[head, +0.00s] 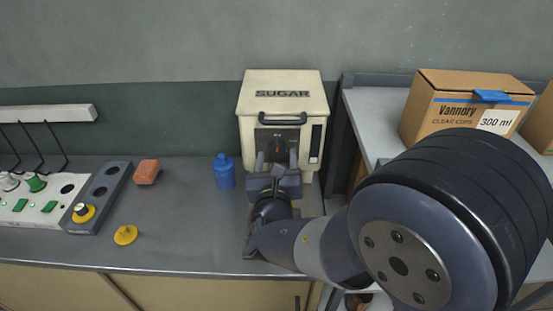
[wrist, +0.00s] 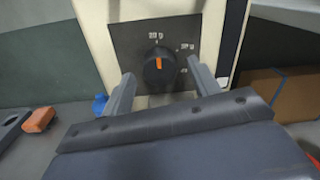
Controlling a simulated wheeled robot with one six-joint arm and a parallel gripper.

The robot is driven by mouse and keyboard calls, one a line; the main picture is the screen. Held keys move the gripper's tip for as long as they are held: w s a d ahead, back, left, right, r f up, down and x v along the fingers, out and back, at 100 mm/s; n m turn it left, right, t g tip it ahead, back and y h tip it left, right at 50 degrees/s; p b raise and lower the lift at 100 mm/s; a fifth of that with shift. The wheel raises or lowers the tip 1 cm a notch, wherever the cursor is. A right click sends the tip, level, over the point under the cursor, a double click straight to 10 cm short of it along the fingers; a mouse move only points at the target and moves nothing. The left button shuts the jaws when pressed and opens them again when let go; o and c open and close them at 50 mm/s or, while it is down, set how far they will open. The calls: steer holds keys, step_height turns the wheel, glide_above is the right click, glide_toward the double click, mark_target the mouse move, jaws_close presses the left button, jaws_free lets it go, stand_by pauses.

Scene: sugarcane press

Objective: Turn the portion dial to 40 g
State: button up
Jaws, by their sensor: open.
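The portion dial (wrist: 158,66) is a round black knob with an orange pointer line on the dark front panel of the cream sugar dispenser (head: 284,90). In the wrist view the pointer stands almost straight up. My gripper (wrist: 162,88) is open, with one finger at the lower left and one at the lower right of the dial. I cannot tell whether the fingers touch it. In the head view my gripper (head: 274,170) is in front of the dispenser and covers part of the panel.
A blue bottle (head: 224,172) stands left of the dispenser. An orange-brown block (head: 147,172) and a yellow knob-like piece (head: 126,235) lie farther left. A control panel (head: 40,205) is at the far left. A shelf with a cup carton (head: 455,105) stands at the right.

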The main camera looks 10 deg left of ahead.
steer(key=c, duration=1)
steer(key=shift+f+b, duration=0.1)
steer(key=shift+b, duration=0.25)
steer(key=shift+f+m+b, duration=0.1)
steer(key=shift+m+b, duration=0.6)
steer(key=shift+b, duration=0.15)
steer(key=m+b, duration=0.3)
steer(key=b, duration=0.2)
steer(key=shift+f, duration=0.15)
steer(key=m+b, duration=0.3)
steer(key=b, duration=0.2)
steer(key=m+b, duration=0.2)
steer(key=b, duration=0.1)
steer(key=shift+r+m, duration=0.3)
steer(key=shift+m, duration=0.3)
